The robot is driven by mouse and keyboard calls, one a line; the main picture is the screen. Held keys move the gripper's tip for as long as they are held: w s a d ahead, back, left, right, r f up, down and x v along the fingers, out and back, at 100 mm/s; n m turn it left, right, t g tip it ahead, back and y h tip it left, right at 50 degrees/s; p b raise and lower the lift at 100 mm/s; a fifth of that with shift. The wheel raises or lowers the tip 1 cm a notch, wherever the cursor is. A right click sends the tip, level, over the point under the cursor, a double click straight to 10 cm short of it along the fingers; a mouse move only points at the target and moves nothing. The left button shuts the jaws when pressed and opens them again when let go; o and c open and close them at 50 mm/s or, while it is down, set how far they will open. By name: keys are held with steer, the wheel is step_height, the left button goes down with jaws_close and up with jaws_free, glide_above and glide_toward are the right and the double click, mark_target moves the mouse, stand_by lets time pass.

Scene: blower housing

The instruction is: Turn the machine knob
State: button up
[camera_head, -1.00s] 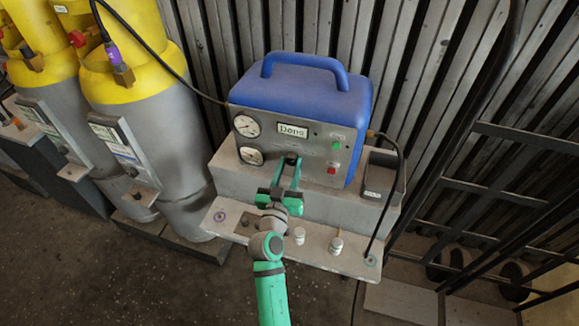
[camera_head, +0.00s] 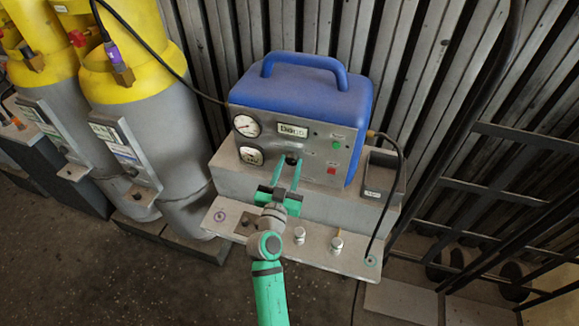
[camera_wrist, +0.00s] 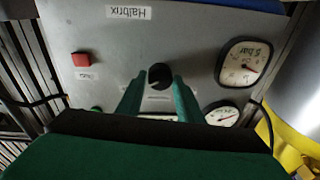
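The machine is a blue box (camera_head: 310,92) with a handle and a grey front panel (camera_head: 318,160). Its dark round knob (camera_head: 291,160) is low on the panel; it also shows in the wrist view (camera_wrist: 160,75). My green gripper (camera_head: 289,164) is in front of the panel. In the wrist view my gripper (camera_wrist: 158,82) is open, with one finger to each side of the knob and a gap on both sides. The fingertips are at or just short of the knob; I cannot tell how deep they reach.
Two gauges (camera_head: 246,125) (camera_head: 250,156) are left of the knob. A green button (camera_head: 336,146) and a red button (camera_head: 331,170) are on the right. Yellow-grey cylinders (camera_head: 140,110) stand left. A ledge with small posts (camera_head: 299,235) is below my gripper; a black rack (camera_head: 510,190) is right.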

steer(key=shift+o, duration=1.4)
steer(key=v, duration=1)
steer(key=shift+s, duration=0.4)
steer(key=s+f+n+g+y, duration=0.1)
steer(key=s+f+n+y, duration=0.15)
steer(key=s+f, duration=0.5)
steer(key=s+f+n+g+y, duration=0.2)
steer(key=s+f+y, duration=0.15)
steer(key=s, duration=0.75)
steer(key=s+d+r, duration=0.1)
steer(key=s+r, duration=0.1)
steer(key=s, duration=0.7)
steer(key=s+d+r+h, duration=0.1)
steer(key=s+r, duration=0.1)
steer(key=s, duration=0.7)
steer(key=shift+s, duration=0.4)
